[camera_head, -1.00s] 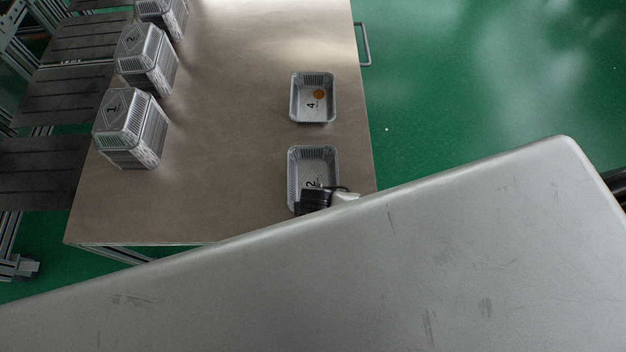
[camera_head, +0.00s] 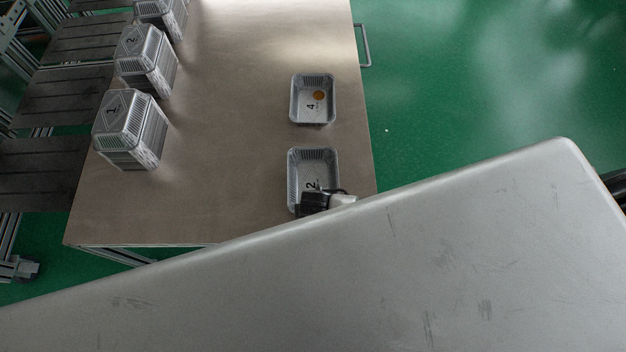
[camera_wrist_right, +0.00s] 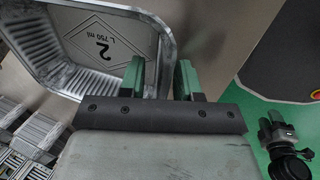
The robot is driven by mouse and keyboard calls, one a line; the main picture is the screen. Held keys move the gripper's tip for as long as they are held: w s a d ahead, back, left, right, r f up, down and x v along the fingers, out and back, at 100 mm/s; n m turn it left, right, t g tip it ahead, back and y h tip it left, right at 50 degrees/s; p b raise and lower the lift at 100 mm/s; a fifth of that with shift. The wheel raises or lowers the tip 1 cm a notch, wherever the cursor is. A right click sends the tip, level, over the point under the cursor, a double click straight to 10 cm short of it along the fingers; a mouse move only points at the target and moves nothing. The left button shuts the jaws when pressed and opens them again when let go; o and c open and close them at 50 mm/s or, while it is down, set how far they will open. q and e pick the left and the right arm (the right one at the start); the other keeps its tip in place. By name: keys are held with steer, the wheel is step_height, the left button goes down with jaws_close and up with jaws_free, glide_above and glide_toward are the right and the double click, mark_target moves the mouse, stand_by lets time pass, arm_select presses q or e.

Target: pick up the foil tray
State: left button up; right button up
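The foil tray marked 2 (camera_head: 313,166) sits upright on the table near its right edge, its near end covered by my right gripper and grey body. In the wrist view the tray's corner and ribbed wall (camera_wrist_right: 45,65) fill the upper left. My right gripper (camera_wrist_right: 160,78) has its two green fingers apart at the tray's side wall. One finger is on the inner side and the other is outside, with the rim between them. The fingers do not look closed on it.
A second foil tray marked 4 (camera_head: 326,119) stands farther back on the table (camera_head: 230,130), with an orange disc in it. Several stacked trays (camera_head: 128,135) line the table's left side. A metal handle (camera_head: 369,47) projects at the right edge. The table's middle is clear.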

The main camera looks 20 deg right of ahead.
jaws_close()
steer(key=shift+r, duration=0.1)
stand_by(0.6)
